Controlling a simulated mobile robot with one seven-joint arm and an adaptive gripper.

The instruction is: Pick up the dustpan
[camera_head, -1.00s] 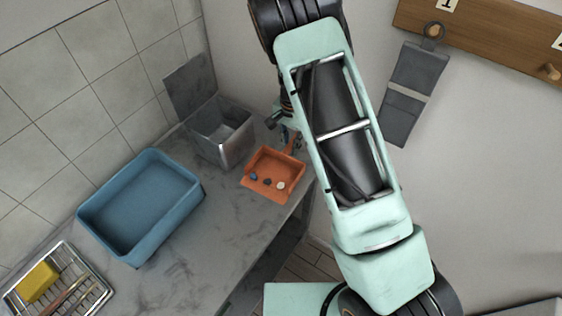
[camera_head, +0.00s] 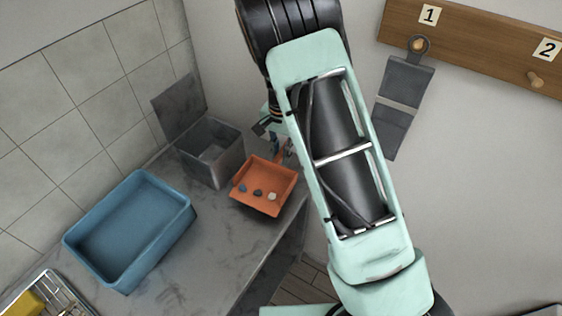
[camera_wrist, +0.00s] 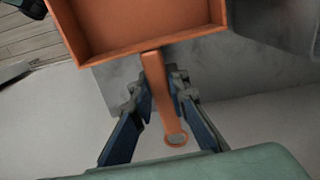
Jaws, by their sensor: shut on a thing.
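The orange dustpan (camera_head: 262,183) is near the counter's right edge in the head view, with several small pebble-like pieces in its pan. In the wrist view its pan (camera_wrist: 140,22) fills the top, with its handle (camera_wrist: 158,95) running down to a ring end. My gripper (camera_wrist: 161,85) is shut on the handle, a dark finger on each side. In the head view my gripper (camera_head: 280,148) is mostly hidden behind my arm. I cannot tell whether the pan touches the counter.
A grey open-lidded bin (camera_head: 212,155) stands close left of the dustpan. A blue tub (camera_head: 130,230) sits further left on the marble counter (camera_head: 205,250). A wire rack (camera_head: 62,295) with a yellow sponge (camera_head: 22,304) is at lower left. A numbered peg rail (camera_head: 470,38) holds a grey hanging item (camera_head: 400,100).

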